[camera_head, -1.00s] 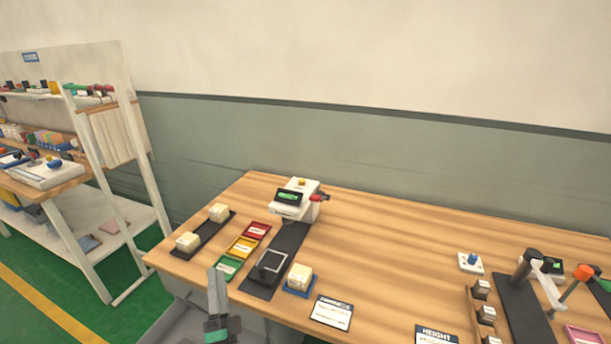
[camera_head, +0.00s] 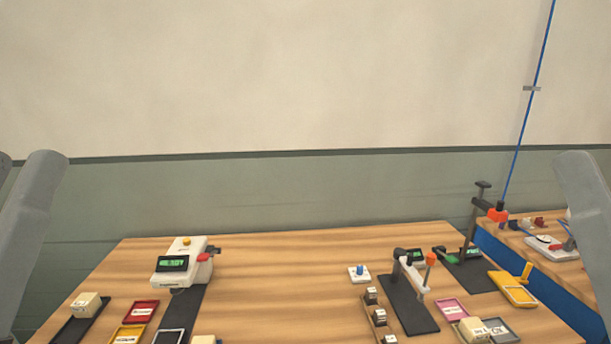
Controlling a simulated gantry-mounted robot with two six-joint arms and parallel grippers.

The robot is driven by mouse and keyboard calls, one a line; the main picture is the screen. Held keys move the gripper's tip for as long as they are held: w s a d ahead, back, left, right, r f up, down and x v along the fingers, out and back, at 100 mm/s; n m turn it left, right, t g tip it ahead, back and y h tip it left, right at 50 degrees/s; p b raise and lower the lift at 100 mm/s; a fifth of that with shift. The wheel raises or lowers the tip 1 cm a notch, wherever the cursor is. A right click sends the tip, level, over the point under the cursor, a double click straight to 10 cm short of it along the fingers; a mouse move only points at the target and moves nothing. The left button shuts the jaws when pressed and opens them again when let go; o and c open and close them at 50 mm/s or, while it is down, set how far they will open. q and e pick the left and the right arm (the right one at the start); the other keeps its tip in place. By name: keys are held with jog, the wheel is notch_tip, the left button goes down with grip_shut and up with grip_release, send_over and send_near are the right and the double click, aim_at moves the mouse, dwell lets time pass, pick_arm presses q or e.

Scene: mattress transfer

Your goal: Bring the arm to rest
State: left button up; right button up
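My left arm (camera_head: 32,215) shows as a grey rounded link standing up along the left edge of the head view. My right arm (camera_head: 588,220) shows as a similar grey link at the right edge. Both links are tilted and appear in front of the wall and table sides. Neither gripper's fingers are in view, so whether they are open or shut is hidden.
The wooden table (camera_head: 290,265) spans the lower view. On it stand a white device with a green display (camera_head: 182,262), a red tray (camera_head: 141,311), a cream block (camera_head: 86,304), a black clamp stand (camera_head: 471,230) and a yellow tray (camera_head: 515,290). The table's middle is clear.

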notch_tip(320, 180, up, 38)
jog(key=p, duration=3.5)
jog(key=shift+p, duration=0.3)
